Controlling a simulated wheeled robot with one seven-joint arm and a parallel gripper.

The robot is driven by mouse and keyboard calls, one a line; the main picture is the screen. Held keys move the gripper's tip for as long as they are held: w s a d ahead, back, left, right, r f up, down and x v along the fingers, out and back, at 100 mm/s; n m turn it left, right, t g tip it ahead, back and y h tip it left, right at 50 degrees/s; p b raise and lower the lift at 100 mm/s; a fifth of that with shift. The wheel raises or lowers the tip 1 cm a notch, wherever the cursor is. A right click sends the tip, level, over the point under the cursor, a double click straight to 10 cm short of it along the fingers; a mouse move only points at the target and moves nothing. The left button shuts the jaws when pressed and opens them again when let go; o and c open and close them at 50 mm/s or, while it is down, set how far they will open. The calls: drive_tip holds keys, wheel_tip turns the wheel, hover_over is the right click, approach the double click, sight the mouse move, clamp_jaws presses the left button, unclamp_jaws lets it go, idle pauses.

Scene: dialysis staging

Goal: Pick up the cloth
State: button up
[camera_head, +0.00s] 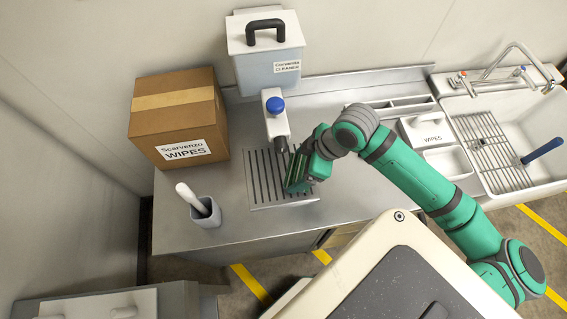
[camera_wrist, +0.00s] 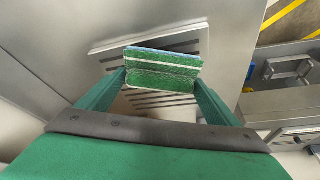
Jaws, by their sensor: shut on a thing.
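The cloth (camera_wrist: 163,70) is a green, block-like folded piece with pale stripes and a bluish far edge in the wrist view. My gripper (camera_wrist: 160,78) is shut on it, one finger at each side. In the head view my gripper (camera_head: 298,184) is over the front right part of the slotted metal drain plate (camera_head: 256,203). There the cloth is hard to tell from my green fingers. The plate's slots show behind the cloth in the wrist view (camera_wrist: 104,48). I cannot tell whether the cloth touches the plate.
A white dispenser (camera_head: 265,72) with a blue-knobbed tap (camera_head: 275,122) stands behind the plate. A cardboard wipes box (camera_head: 172,100) and a grey cup (camera_head: 206,214) with a white-handled tool stand left. White trays (camera_head: 446,163) and a sink (camera_head: 520,125) lie right. Bare counter (camera_head: 240,230) runs along the front.

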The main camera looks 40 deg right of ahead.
drive_tip(key=s+d, duration=0.2)
drive_tip(key=s, duration=0.1)
drive_tip(key=s+d, duration=0.5)
drive_tip(key=s, duration=0.2)
drive_tip(key=shift+d, duration=0.15)
drive_tip(key=o, duration=0.5)
drive_tip(key=c, duration=0.3)
